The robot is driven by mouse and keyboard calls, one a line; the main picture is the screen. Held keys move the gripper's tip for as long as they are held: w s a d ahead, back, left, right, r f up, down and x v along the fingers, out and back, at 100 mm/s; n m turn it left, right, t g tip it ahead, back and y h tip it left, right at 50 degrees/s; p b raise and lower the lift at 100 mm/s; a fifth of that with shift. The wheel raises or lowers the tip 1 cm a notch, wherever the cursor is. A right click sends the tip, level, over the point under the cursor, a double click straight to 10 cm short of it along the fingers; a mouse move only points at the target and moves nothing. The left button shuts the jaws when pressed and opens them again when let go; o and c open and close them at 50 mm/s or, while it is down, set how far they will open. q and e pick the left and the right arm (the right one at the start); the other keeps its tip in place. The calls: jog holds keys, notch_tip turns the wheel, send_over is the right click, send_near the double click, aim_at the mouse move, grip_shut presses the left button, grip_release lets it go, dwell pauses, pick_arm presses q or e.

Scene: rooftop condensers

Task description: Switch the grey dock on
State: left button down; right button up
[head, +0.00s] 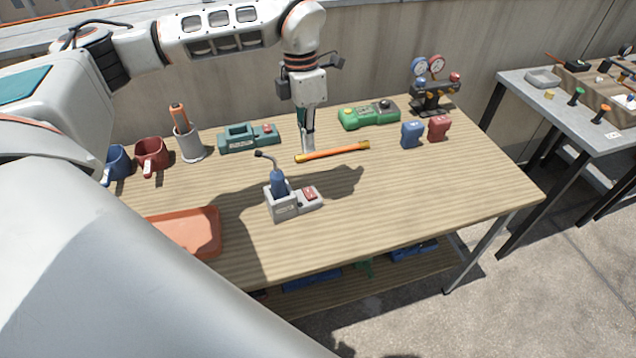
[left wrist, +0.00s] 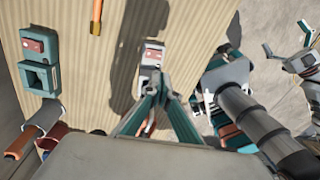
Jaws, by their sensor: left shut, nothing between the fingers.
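The grey dock (head: 283,207) stands near the middle of the wooden table. A blue handheld tool (head: 279,184) with a bent dark neck sits upright in it. A red switch (head: 311,192) is on the dock's right part; its position is too small to tell. The dock's switch end also shows in the left wrist view (left wrist: 152,56), beyond the fingertips. My left gripper (head: 308,150) points down over the far middle of the table, behind the dock and apart from it. It is shut and empty. What may be my right gripper (left wrist: 301,60) shows at the wrist view's right edge, fingers unclear.
An orange-yellow stick (head: 335,152) lies by the left gripper. A teal dock (head: 248,138) and a green dock (head: 369,115) stand at the back. Blue (head: 412,134) and red (head: 439,127) blocks are at right. An orange tray (head: 190,233) is front left. The table's right front is clear.

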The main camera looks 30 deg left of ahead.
aim_at(313, 196)
dwell(0.3)
pick_arm(q)
jog(key=f, duration=0.4)
jog(key=d+f, duration=0.1)
jog(key=f, duration=0.4)
jog(key=s+f, duration=0.1)
jog(key=f, duration=0.4)
jog(key=shift+d, duration=0.2)
jog(key=shift+s+d+f+p, duration=0.15)
jog(key=shift+d+f+p, duration=0.05)
jog(key=shift+f+p, duration=0.15)
jog(key=shift+a, duration=0.1)
jog(key=shift+w+a+r, duration=0.25)
jog(key=shift+w+a, duration=0.25)
jog(key=shift+a, duration=0.1)
jog(key=shift+r, duration=0.1)
